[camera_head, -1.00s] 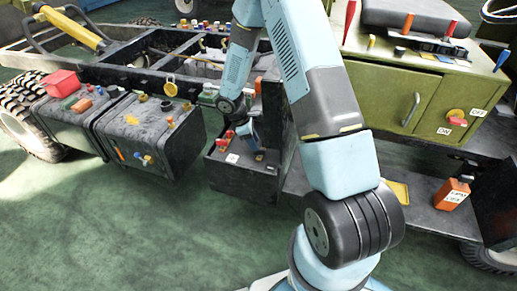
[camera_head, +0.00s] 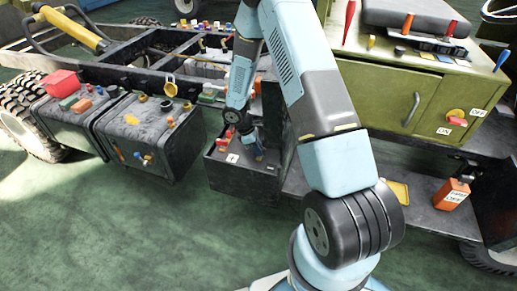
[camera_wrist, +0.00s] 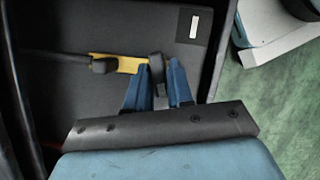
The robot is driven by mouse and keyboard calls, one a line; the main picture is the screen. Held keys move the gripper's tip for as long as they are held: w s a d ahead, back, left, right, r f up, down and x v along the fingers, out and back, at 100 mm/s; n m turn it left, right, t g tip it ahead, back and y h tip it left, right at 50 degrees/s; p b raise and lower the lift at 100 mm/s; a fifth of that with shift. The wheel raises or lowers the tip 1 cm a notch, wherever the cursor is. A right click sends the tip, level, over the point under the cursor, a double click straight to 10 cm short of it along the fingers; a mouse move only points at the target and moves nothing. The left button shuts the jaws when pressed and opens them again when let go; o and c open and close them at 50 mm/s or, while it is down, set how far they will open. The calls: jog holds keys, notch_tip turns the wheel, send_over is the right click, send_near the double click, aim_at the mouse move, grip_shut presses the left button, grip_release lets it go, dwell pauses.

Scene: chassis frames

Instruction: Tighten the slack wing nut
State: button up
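In the wrist view, a dark rounded piece (camera_wrist: 157,66), which may be the wing nut, stands at the right end of a yellow strip (camera_wrist: 128,64). My gripper (camera_wrist: 162,68) has its two blue fingers apart, one on each side of this piece. A narrow gap with yellow in it shows by the right finger; I cannot tell whether the left finger touches. In the head view, my gripper (camera_head: 257,150) reaches down into the black open-topped box (camera_head: 240,182) on the chassis side, and the nut cannot be made out there.
A black rod or cable end (camera_wrist: 100,65) meets the yellow strip from the left. The box wall (camera_wrist: 222,50) rises close to the right. A black tank (camera_head: 150,135) is left of the box; a green cabinet (camera_head: 395,90) is right of my arm. Green floor lies in front.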

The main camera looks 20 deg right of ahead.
grip_shut()
jog(key=shift+m+g, duration=0.3)
jog(key=shift+m, duration=0.4)
jog(key=o, duration=0.5)
grip_release()
jog(key=shift+r, duration=0.1)
jog(key=v, duration=1.3)
jog(key=shift+r, duration=0.25)
jog(key=shift+w+a, duration=0.1)
